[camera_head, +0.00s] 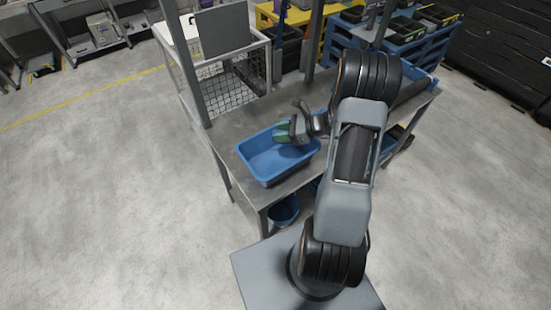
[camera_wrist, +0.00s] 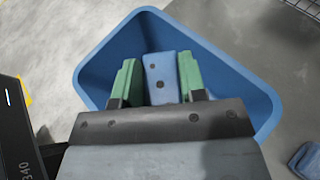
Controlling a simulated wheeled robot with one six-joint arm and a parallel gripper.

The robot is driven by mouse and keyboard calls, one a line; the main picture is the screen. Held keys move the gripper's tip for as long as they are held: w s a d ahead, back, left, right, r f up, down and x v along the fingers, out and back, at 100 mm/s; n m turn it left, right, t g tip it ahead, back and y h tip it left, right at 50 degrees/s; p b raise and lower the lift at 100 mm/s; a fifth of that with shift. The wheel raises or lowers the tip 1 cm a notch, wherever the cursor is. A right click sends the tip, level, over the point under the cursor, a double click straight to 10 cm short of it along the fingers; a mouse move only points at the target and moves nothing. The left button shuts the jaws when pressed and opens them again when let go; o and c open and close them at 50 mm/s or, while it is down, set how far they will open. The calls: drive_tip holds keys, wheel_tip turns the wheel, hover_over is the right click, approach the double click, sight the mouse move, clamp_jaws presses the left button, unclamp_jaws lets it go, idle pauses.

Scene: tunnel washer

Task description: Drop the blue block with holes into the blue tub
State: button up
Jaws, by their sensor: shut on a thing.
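The blue block with holes (camera_wrist: 160,75) is held between the two green fingers of my gripper (camera_wrist: 158,80) in the wrist view. The block is not clearly visible there.
A blue bucket (camera_head: 284,210) is under the table. Another blue thing (camera_wrist: 307,160) lies right of the tub. Open floor (camera_head: 110,190) is on the left.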

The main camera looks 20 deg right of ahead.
drive_tip(key=shift+f+b, duration=0.95)
drive_tip(key=shift+f, duration=0.7)
drive_tip(key=o, duration=1.1)
drive_tip(key=shift+c, duration=0.2)
drive_tip(key=b+v, duration=0.1)
drive_tip(key=v, duration=1.3)
drive_tip(key=shift+a+r, duration=0.1)
